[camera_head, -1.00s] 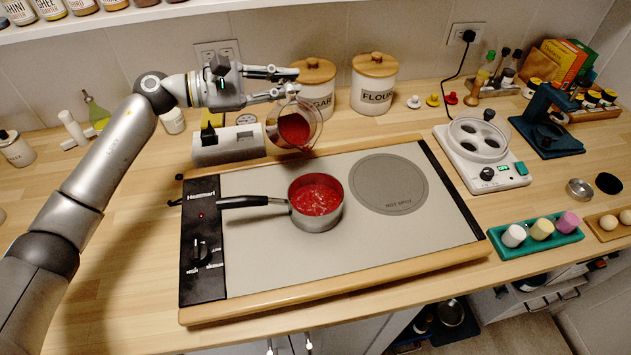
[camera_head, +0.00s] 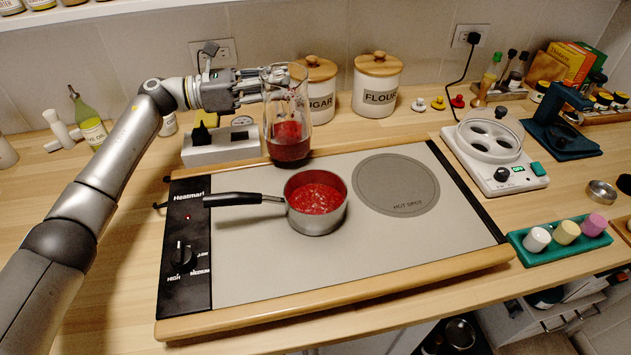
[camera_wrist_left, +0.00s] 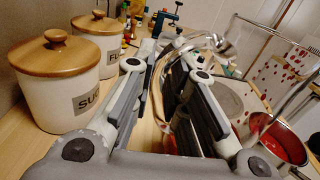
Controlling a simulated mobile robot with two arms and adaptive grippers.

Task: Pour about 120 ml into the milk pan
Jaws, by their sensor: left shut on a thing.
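The milk pan (camera_head: 318,218), a small steel saucepan with a black handle pointing left, sits on the hot plate (camera_head: 260,262). It holds red liquid with pale specks. My left gripper (camera_head: 265,88) is shut on a clear glass vessel (camera_head: 290,118), gripping its upper part. The vessel is about upright behind the pan, with dark red liquid at its bottom and red residue on its wall. The pan also shows at the right of the left wrist view (camera_wrist_left: 284,142). Whether the vessel's base touches anything is unclear. My right gripper is not in view.
The sugar canister (camera_head: 317,92) and flour canister (camera_head: 376,88) stand behind the plate. A white switch box (camera_head: 222,146) is close to the vessel's left. A white device with a round top (camera_head: 493,160) and a teal tray (camera_head: 560,247) stand right. The plate's right part is clear.

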